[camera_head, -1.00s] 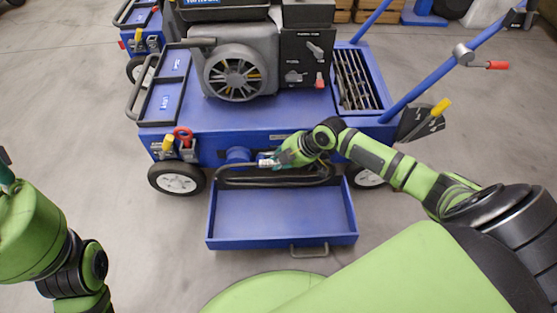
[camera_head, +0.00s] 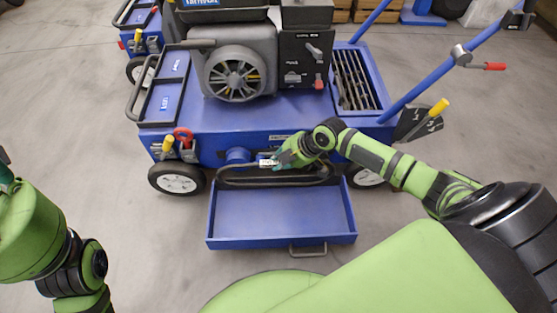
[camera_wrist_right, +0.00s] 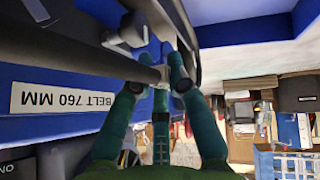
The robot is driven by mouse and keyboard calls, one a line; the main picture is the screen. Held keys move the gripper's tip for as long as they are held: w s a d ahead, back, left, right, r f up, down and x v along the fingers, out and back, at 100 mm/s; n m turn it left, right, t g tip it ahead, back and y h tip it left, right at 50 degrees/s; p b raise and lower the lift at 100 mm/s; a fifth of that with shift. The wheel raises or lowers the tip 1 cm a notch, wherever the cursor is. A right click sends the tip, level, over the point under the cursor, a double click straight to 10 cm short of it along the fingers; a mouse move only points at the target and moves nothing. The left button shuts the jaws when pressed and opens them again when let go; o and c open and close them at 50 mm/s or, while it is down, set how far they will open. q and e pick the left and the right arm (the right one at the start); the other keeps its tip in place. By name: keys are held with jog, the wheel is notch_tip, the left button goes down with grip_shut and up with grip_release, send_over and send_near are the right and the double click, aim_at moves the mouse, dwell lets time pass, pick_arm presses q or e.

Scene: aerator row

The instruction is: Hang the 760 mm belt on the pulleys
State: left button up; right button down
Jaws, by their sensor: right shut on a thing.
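The black belt (camera_head: 245,181) is a long loop along the front of the blue cart, over the back of the open blue drawer (camera_head: 280,234). My right gripper (camera_head: 278,162) is at the cart's front, shut on a dark strand of the belt; in the right wrist view its teal fingers (camera_wrist_right: 165,85) close around that strand. A white label (camera_wrist_right: 62,99) reading "BELT 760 MM" shows upside down beside the fingers. My left gripper (camera_head: 5,172) only just shows at the left edge.
The blue cart (camera_head: 285,115) carries an engine (camera_head: 235,72) and a slotted tray (camera_head: 358,78). The drawer juts out in front, with a handle (camera_head: 309,250). A red padlock and yellow-handled lever (camera_head: 168,146) are at the left front. Floor is clear at both sides of the drawer.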

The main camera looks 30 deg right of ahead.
aim_at(278, 146)
jog(key=shift+w+d+b, duration=0.15)
jog(key=shift+w+b, duration=0.15)
jog(key=shift+w, duration=0.1)
jog(key=shift+w+d, duration=0.15)
jog(key=shift+w, duration=0.15)
jog(key=shift+w+d+b, duration=0.3)
jog(key=shift+w+b, duration=0.25)
jog(key=shift+w, duration=0.1)
jog(key=shift+w+d+b, duration=0.3)
jog(key=shift+w+b, duration=0.3)
jog(key=shift+w+d+b, duration=0.3)
jog(key=shift+w+b, duration=0.25)
jog(key=shift+w, duration=0.1)
jog(key=shift+f, duration=0.35)
jog(key=c, duration=1.1)
grip_release()
jog(key=shift+d, duration=0.1)
